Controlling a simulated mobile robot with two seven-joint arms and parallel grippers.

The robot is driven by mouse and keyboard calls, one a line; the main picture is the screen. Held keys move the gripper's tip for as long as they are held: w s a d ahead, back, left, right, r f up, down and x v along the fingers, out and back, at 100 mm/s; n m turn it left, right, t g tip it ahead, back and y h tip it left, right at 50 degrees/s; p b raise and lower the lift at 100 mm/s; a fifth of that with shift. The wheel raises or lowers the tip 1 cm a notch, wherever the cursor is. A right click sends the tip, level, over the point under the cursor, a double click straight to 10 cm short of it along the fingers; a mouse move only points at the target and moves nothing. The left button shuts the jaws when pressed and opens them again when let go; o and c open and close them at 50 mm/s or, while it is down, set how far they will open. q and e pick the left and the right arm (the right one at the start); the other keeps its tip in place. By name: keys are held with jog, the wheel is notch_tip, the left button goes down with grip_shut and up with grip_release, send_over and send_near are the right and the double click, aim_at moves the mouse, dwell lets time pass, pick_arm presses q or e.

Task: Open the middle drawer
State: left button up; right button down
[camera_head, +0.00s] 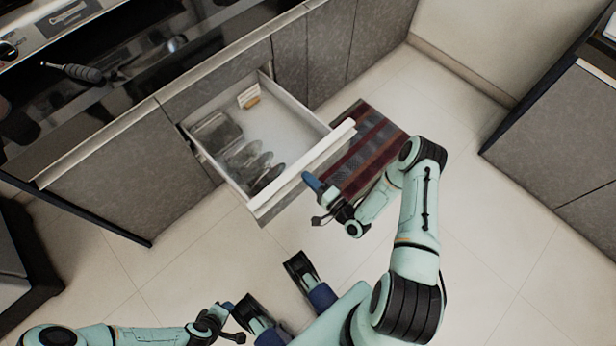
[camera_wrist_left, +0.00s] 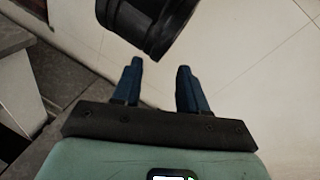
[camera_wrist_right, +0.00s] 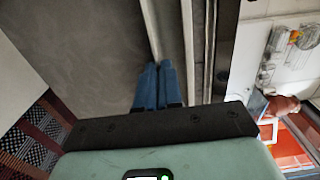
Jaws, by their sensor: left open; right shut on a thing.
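The middle drawer (camera_head: 290,118) is pulled out of the grey cabinet and its inside shows from above. It holds several clear glass-like items (camera_head: 245,155) and a small beige item (camera_head: 248,97). My right gripper (camera_head: 314,184) is at the outer side of the drawer's pale front edge (camera_head: 300,170). In the right wrist view its blue fingers (camera_wrist_right: 157,85) are closed together on a thin strip of the drawer front; the exact contact is partly hidden. My left gripper (camera_head: 228,308) is low in the head view, away from the drawer. Its fingers (camera_wrist_left: 157,82) are apart and empty.
A striped rug (camera_head: 362,158) lies on the tiled floor just right of the drawer. A stove (camera_head: 60,30) with a dark glass front stands at upper left. Another grey cabinet (camera_head: 560,140) is at the right.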

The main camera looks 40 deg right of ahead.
jog(key=c, duration=1.3)
grip_release()
pick_arm(q)
jog(key=shift+s+d+r+g+h+p, duration=0.2)
jog(key=shift+s+d+r+p, duration=0.1)
jog(key=shift+s+r+p, duration=0.3)
jog(key=shift+s+d+r+g+h+p, duration=0.1)
jog(key=shift+s+d+r+g+p, duration=0.2)
jog(key=shift+s, duration=0.35)
pick_arm(e)
jog(key=s+d, duration=0.1)
jog(key=s, duration=1.2)
jog(key=shift+s, duration=0.15)
